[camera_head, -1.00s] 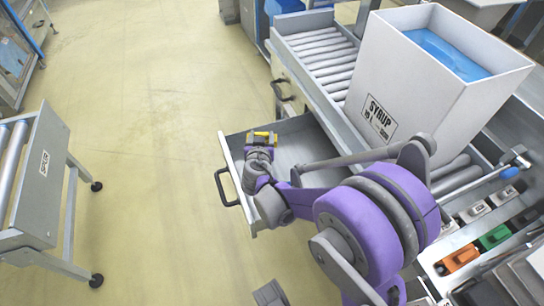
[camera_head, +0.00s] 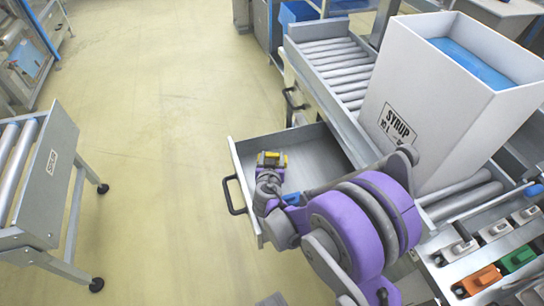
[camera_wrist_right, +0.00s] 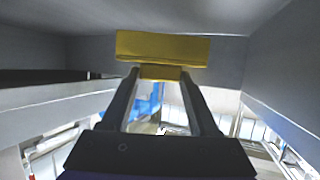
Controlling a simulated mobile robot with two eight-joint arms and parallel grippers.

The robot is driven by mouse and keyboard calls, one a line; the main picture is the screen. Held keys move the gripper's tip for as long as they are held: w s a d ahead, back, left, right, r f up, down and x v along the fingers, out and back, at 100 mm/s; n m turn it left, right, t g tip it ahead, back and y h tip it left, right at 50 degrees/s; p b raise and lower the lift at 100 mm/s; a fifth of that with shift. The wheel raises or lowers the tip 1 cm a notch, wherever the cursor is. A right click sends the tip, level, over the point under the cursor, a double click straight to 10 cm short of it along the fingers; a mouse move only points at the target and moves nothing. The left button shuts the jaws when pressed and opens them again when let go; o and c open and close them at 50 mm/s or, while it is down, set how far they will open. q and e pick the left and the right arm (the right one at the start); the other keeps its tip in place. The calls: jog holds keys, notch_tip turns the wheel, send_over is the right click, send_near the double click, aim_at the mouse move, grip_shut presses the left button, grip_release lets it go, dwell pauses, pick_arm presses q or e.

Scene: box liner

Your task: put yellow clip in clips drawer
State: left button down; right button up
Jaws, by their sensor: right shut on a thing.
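The yellow clip (camera_wrist_right: 162,48) is held between the fingertips of my right gripper (camera_wrist_right: 160,76), as the right wrist view shows. In the head view my right gripper (camera_head: 271,162) and the small yellow clip (camera_head: 280,159) are over the open grey drawer (camera_head: 310,146). The drawer has a dark handle (camera_head: 233,196) on its front. In the right wrist view grey walls (camera_wrist_right: 285,60) surround the clip. I cannot tell whether the clip touches the drawer floor. My left gripper is not in view.
A large white box (camera_head: 440,125) labelled SYRUP with a blue liner (camera_head: 470,60) stands on the roller conveyor (camera_head: 335,60) at right. A roller cart (camera_head: 50,165) stands at left.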

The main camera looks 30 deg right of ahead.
jog(key=shift+f, duration=0.3)
jog(key=o, duration=1.3)
jog(key=shift+o, duration=0.2)
jog(key=shift+r+p, duration=0.3)
jog(key=shift+r, duration=0.2)
jog(key=p+v, duration=0.2)
jog(key=v, duration=0.5)
jog(key=shift+s+a+r, duration=0.15)
jog(key=shift+s+r, duration=0.05)
